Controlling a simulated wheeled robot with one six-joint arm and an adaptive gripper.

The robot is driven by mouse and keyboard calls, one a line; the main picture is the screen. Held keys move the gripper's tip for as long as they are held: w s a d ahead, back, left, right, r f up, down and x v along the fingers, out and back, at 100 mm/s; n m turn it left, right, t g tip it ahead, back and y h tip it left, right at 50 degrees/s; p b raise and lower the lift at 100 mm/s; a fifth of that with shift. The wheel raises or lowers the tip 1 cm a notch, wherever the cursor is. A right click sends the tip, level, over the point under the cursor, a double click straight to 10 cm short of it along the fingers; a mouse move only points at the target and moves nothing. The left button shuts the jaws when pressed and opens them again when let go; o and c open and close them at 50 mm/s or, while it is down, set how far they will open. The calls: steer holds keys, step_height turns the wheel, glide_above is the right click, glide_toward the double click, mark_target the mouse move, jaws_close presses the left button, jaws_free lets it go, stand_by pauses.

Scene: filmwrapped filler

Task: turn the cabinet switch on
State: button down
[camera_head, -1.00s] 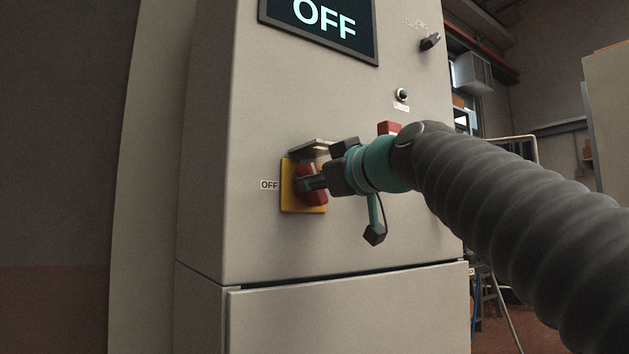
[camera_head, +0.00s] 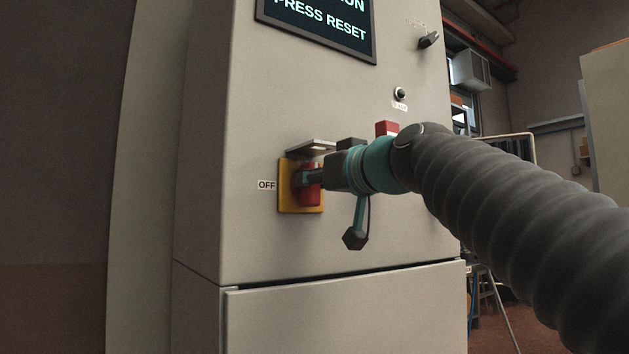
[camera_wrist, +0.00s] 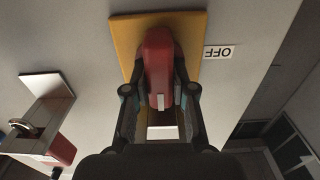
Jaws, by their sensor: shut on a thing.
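The cabinet switch is a red handle (camera_head: 311,187) on a yellow square plate (camera_head: 287,197) on the cabinet front. An OFF label (camera_head: 267,185) sits just left of the plate. In the wrist view the red handle (camera_wrist: 158,60) lies lengthwise between my fingers, and the OFF label (camera_wrist: 219,52) reads upside down. My gripper (camera_head: 306,179) is shut on the handle, with a finger on each side, as the wrist view also shows (camera_wrist: 158,90). It partly hides the handle in the head view. The screen (camera_head: 318,27) shows "PRESS RESET" under a cut-off line ending in "ON".
A round button (camera_head: 400,93) and a dark knob (camera_head: 429,39) are higher on the grey cabinet (camera_head: 260,110). The lower cabinet front is clear.

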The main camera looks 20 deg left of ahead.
steer(key=c, duration=1)
jaws_free()
steer(key=shift+o, duration=0.2)
steer(key=shift+s+d, duration=0.1)
steer(key=v, duration=1.1)
steer(key=shift+s+d, duration=0.25)
steer(key=shift+m, duration=0.3)
